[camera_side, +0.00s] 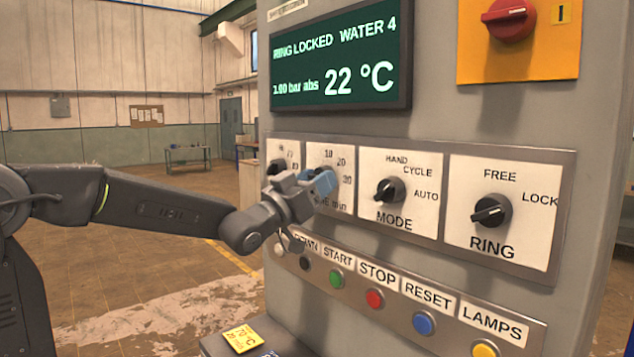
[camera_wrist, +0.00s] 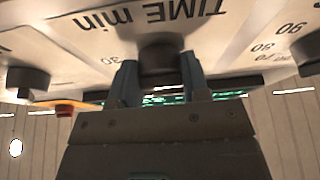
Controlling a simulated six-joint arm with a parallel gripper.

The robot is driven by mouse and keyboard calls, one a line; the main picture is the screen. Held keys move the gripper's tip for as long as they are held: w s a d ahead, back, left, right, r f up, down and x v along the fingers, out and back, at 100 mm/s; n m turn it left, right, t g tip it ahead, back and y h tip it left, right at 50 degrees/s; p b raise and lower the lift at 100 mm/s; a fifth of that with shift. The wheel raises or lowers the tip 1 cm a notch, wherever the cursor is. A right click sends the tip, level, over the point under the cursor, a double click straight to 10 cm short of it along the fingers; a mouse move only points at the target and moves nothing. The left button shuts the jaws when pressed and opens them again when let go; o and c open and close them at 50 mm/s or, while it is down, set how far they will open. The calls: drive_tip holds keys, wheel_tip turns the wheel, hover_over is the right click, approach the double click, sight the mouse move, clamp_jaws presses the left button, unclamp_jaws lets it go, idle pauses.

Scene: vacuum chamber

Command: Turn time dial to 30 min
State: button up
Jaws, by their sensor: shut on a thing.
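The time dial (camera_wrist: 160,52) is a dark round knob on a white plate marked "TIME min", seen upside down in the wrist view. My gripper (camera_wrist: 160,78) has one blue finger on each side of the knob and is shut on it. In the side view my gripper (camera_side: 322,183) reaches the time plate (camera_side: 340,160) from the left and hides the knob. The marks 10, 20 and 30 show above and to the right of it. Which mark the dial points to cannot be told.
The mode dial (camera_side: 389,190) and ring dial (camera_side: 491,211) are to the right. A partly hidden dial (camera_side: 278,168) is close on the left. Below runs a row of buttons, including green start (camera_side: 336,279) and red stop (camera_side: 375,298). The display (camera_side: 340,65) reads 22 °C.

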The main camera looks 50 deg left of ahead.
drive_tip(key=shift+m, duration=0.7)
drive_tip(key=o, duration=0.9)
drive_tip(key=shift+s, duration=0.1)
drive_tip(key=v, duration=1.3)
drive_tip(key=shift+s+a+f, duration=0.15)
drive_tip(key=shift+s, duration=0.15)
